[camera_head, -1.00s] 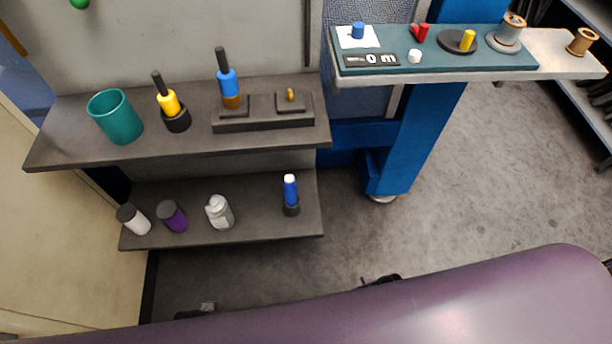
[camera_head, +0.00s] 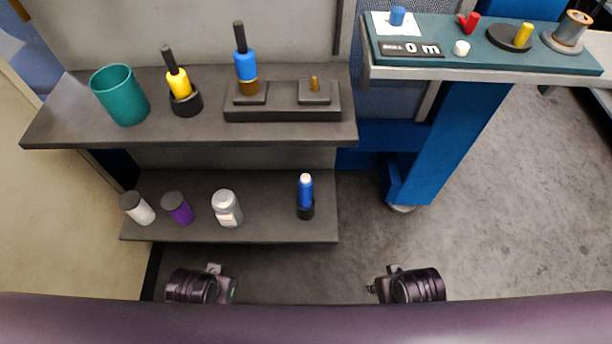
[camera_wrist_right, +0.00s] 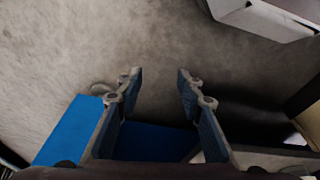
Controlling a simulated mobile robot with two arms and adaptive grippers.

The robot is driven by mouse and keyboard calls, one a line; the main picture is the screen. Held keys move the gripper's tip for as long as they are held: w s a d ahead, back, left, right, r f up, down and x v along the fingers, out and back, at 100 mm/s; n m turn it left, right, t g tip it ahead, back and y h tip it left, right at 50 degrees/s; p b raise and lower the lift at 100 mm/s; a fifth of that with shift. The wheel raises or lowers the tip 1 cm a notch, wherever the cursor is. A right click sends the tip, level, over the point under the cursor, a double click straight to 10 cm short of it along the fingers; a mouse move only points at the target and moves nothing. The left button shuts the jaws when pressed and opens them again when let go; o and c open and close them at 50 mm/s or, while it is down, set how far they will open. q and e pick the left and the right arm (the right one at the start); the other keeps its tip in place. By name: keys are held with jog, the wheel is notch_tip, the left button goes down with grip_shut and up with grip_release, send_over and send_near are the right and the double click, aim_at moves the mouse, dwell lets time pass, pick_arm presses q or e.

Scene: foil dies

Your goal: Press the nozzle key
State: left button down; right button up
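A long dark block (camera_head: 270,115) stands on the upper shelf and carries two raised square keys. The right key (camera_head: 315,97) bears a small brass nozzle-like piece (camera_head: 315,83). On the left key (camera_head: 249,97) stands a blue-handled tool (camera_head: 245,66) with a brass lower end. No label shows on either key. My left gripper (camera_head: 214,272) is partly visible low in the head view; its fingers cannot be made out. My right gripper (camera_wrist_right: 157,78) is open and empty above the floor in the right wrist view. Both are well apart from the block.
The upper shelf (camera_head: 70,128) also holds a teal cup (camera_head: 120,94) and a yellow-handled tool (camera_head: 177,80) in a holder. Several bottles stand on the lower shelf (camera_head: 265,225). A blue-legged bench with a teal mat (camera_head: 480,48) is at right. Floor (camera_head: 520,200) is clear.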

grip_shut()
dwell(1.2)
